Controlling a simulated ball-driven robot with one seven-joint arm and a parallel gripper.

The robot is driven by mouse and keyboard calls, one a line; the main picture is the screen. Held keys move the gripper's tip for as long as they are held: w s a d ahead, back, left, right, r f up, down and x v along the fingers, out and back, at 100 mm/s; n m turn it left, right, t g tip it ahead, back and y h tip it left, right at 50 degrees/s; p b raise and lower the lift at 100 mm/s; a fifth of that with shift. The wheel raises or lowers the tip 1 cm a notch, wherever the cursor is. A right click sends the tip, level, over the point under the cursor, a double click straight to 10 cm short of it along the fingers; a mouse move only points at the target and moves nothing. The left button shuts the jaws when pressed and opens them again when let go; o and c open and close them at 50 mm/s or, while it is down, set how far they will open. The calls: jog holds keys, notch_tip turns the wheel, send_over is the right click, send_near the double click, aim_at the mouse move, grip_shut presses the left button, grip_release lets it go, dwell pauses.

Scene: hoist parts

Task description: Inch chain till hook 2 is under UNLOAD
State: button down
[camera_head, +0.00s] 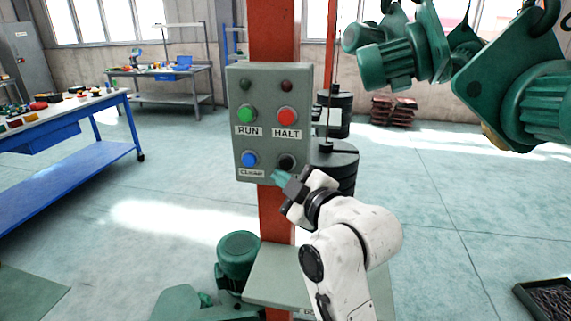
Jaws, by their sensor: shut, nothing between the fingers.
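A grey-green control panel (268,80) is fixed to an orange post. It has a green RUN button (247,113), a red HALT button (287,116), a blue button (249,159) whose label seems to read CLEAR, and a black button (287,161). The black button's label is hidden behind my gripper. Two small lamps at the top look dark. My gripper (279,178) is shut and empty, just below the black button; I cannot tell whether it touches the panel. Green motor-like parts (520,92) hang at upper right. I cannot make out hook 2 or an UNLOAD sign.
Black round weights (337,158) stand behind the post. A green machine (238,258) sits at its foot. A blue workbench (70,125) with small parts is at left, another bench (165,72) at the back. A dark bin (546,297) lies at lower right. Floor between is clear.

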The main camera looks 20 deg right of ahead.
jog(key=s+a, duration=0.2)
jog(key=shift+s, duration=0.35)
dwell(0.9)
jog(key=s+d+f+m+g+h, duration=0.1)
jog(key=s+d+f+m+g, duration=0.2)
jog(key=s+f, duration=0.55)
jog(key=s+d+f+m+g+h, duration=0.15)
jog(key=s+f+g, duration=0.35)
jog(key=f, duration=0.6)
jog(key=s+d+f+m+g, duration=0.3)
jog(key=s+f+m, duration=0.1)
jog(key=s+f, duration=0.5)
jog(key=s+f+m+g, duration=0.3)
jog(key=s+f+g, duration=0.2)
jog(key=s, duration=0.8)
notch_tip(320, 180, down, 2)
jog(key=shift+s+d+f+m+h, duration=0.2)
jog(key=shift+s+d+m+h, duration=0.15)
jog(key=shift+d, duration=0.1)
